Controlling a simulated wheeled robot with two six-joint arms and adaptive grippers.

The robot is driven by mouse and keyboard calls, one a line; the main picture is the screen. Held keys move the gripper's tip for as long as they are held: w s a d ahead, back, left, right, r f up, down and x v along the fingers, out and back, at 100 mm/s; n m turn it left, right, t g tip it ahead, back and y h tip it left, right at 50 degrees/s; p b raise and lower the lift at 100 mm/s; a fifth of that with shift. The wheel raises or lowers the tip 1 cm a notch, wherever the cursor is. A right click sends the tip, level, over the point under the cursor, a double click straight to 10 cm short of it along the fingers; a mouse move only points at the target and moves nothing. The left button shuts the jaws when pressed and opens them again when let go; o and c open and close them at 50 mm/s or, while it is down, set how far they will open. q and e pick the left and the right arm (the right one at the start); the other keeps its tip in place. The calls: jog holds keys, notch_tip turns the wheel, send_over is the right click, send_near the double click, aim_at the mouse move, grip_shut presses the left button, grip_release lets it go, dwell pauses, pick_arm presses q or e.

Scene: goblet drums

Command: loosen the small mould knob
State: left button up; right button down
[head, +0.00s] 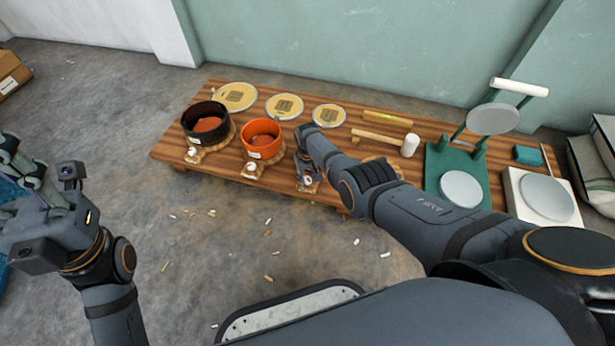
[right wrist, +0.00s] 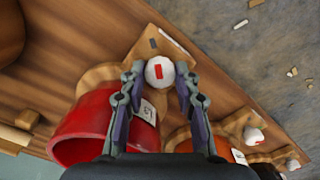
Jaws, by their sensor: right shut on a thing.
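In the right wrist view the small red mould (right wrist: 96,134) stands on a wooden base. Its white round knob (right wrist: 160,72) with a red mark sits at the outer side of that base. My right gripper (right wrist: 160,77) is shut on this knob, one finger on each side. In the head view my right gripper (head: 307,163) hides most of the small mould, and the knob (head: 307,180) shows just below the fingers. My left gripper (head: 22,178) is at the left edge, away from the table; its fingertips are not clear.
On the wooden table (head: 170,150) a black mould (head: 206,124) and an orange mould (head: 262,140) stand to the left, each with a knob in front. Three round skins (head: 285,107) lie behind. A mallet (head: 408,145) and green stand (head: 440,165) are right. Scraps litter the floor.

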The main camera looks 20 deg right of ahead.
aim_at(308, 178)
jog(key=c, duration=1.3)
grip_release()
jog(key=shift+o, duration=0.2)
jog(key=shift+w+r, duration=0.1)
jog(key=shift+r, duration=0.3)
notch_tip(308, 178, up, 11)
